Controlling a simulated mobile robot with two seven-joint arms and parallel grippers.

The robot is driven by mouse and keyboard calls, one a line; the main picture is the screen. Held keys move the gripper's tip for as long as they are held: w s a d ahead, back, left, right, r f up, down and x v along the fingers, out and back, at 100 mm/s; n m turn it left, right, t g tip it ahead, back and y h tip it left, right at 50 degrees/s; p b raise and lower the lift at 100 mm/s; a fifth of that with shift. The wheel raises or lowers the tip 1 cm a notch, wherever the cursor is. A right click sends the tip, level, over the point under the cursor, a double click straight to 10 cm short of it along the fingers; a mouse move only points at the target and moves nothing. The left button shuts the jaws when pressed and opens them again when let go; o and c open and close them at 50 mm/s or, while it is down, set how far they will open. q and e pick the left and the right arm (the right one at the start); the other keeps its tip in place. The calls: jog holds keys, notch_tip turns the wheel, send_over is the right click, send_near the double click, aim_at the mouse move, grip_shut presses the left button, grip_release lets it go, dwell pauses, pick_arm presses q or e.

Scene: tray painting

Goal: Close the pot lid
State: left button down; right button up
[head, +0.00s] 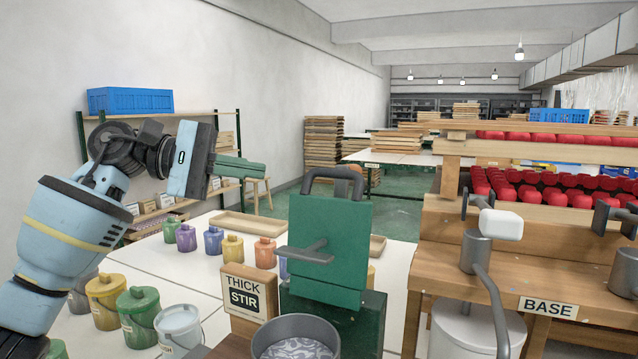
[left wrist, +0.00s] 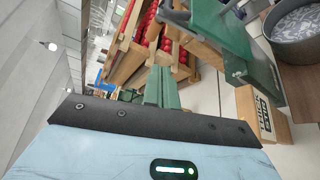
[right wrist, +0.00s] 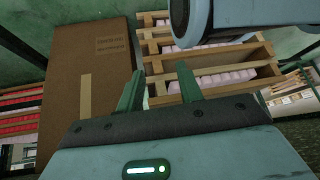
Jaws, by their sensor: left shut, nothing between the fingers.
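A round grey pot (head: 296,337) with mottled grey contents stands open at the bottom middle of the head view, its near part cut off. It also shows at the upper right of the left wrist view (left wrist: 298,38). Behind it a green panel (head: 342,225) stands upright on a green stand, with a dark curved handle on top and a grey lever in front; it looks like the raised lid. My left gripper (head: 257,170) is shut and empty, left of the panel near its top, apart from it. My right gripper (right wrist: 157,88) is open and empty, seen only in its wrist view.
A sign block (head: 246,300) reading THICK STIR stands left of the pot. Several lidded paint pots, one purple (head: 186,238), sit on the white table (head: 150,258). A wooden bench (head: 460,240) with red items and grey fixtures stands right. A cardboard box (right wrist: 85,75) is near my right gripper.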

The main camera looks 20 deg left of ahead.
aim_at(310, 176)
pick_arm(q)
jog(key=x, duration=0.9)
jog(key=shift+s+d+r, duration=0.1)
jog(key=shift+d+r, duration=0.15)
jog(key=shift+d, duration=0.15)
jog(key=shift+s+d+r, duration=0.15)
jog(key=shift+s+r, duration=0.1)
jog(key=shift+s, duration=0.6)
jog(key=shift+s+d+r, duration=0.1)
jog(key=shift+s+r, duration=0.2)
jog(key=shift+s, duration=0.55)
pick_arm(e)
jog(key=shift+s, duration=0.45)
pick_arm(q)
jog(key=shift+s, duration=0.1)
pick_arm(e)
jog(key=shift+f, duration=0.1)
